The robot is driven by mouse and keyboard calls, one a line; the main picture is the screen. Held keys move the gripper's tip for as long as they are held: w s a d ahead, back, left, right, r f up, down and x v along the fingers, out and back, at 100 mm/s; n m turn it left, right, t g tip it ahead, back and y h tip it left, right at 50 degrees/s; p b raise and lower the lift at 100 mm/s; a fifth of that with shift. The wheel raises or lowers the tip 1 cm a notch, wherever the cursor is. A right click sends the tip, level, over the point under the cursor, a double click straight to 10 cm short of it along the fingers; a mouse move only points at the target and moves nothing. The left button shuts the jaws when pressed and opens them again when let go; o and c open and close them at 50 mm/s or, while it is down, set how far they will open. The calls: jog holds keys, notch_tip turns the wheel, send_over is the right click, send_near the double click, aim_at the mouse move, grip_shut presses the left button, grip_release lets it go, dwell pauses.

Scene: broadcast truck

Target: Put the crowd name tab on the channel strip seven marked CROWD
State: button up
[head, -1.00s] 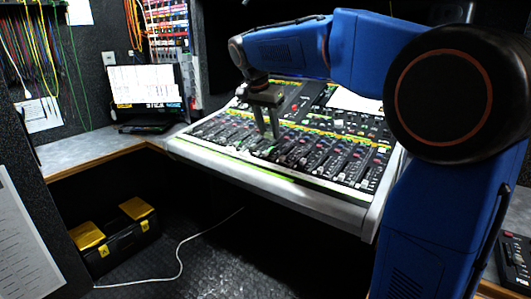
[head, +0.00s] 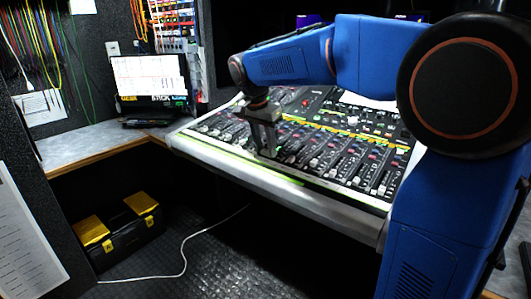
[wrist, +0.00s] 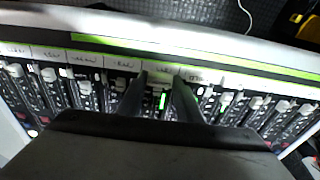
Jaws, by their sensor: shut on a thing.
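My gripper (head: 268,154) is low over the front part of the mixing console (head: 300,200), near the lower ends of the faders. In the wrist view my gripper (wrist: 160,84) is shut on a small pale tab, taken as the crowd name tab (wrist: 159,77). Its lettering is too small to read, and the fingers hide part of it. The tab is at the row of white written labels (wrist: 126,65) along the console's front. I cannot tell whether it touches the surface. No channel strip marked CROWD can be read; the strip under the gripper is partly hidden.
Raised fader knobs (wrist: 85,86) stand close on both sides of the fingers. A green line (wrist: 110,43) runs along the console's front edge. A monitor (head: 150,82) stands on the side desk at left. A black and yellow toolbox (head: 122,236) and a white cable (head: 185,252) are on the floor.

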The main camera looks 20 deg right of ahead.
jog(key=shift+a+x, duration=0.2)
jog(key=shift+x, duration=0.85)
jog(key=shift+s+f, duration=0.15)
jog(key=shift+f, duration=0.05)
jog(key=o, duration=1)
jog(key=shift+r, duration=0.1)
jog(key=v, duration=1.2)
jog(key=shift+a, duration=0.1)
jog(key=shift+s, duration=0.1)
